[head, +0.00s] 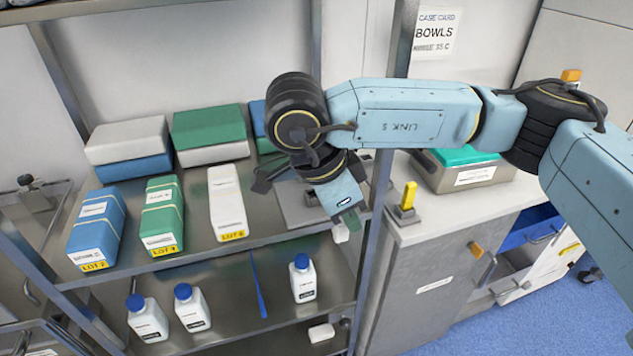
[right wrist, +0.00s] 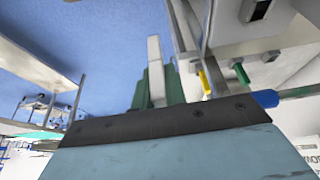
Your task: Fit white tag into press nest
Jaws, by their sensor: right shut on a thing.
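My right gripper (head: 346,219) hangs at the right front end of the upper shelf, pointing down. Its green fingers are shut on a small white tag (head: 341,235), which sticks out below them. In the right wrist view the tag (right wrist: 155,62) stands upright between the green fingers (right wrist: 156,88), with blue floor behind it. A grey metal plate (head: 297,207) lies on the upper shelf behind the gripper, partly hidden by it. I cannot tell whether this is the press nest. The tag appears apart from it. My left gripper is not in view.
The upper shelf (head: 200,262) bears blue, green and white boxes. Bottles, a blue stick and another small white piece (head: 321,333) are on the lower shelf. A shelf post (head: 372,260) stands right of the gripper. A yellow-handled fixture (head: 408,203) sits on the counter.

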